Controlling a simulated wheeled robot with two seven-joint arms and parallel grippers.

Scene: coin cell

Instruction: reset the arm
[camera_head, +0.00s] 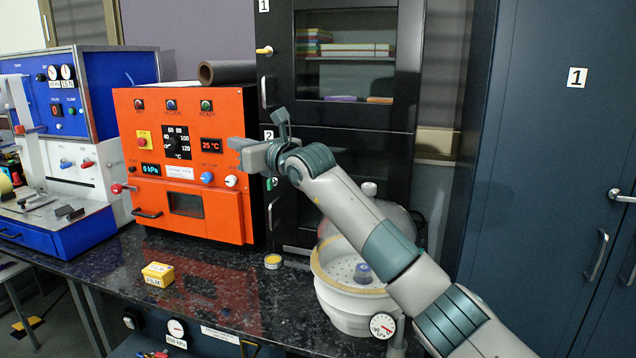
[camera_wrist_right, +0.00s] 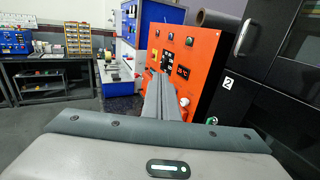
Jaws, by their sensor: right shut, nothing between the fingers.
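My right arm comes in from the lower right in the head view. Its gripper (camera_head: 250,155) is shut and empty, raised in front of the right side of the orange oven (camera_head: 185,215). In the right wrist view the closed fingers (camera_wrist_right: 163,98) point toward the orange oven (camera_wrist_right: 190,55). The gripper looks to be in the air, apart from the oven, though the exact gap is hard to tell. My left gripper is not in view.
A glass desiccator (camera_head: 345,310) stands under my right forearm. A yellow box (camera_head: 157,273) and a small yellow-topped jar (camera_head: 273,261) sit on the dark bench (camera_head: 215,305). A black cabinet (camera_head: 345,120) stands behind. The front bench middle is clear.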

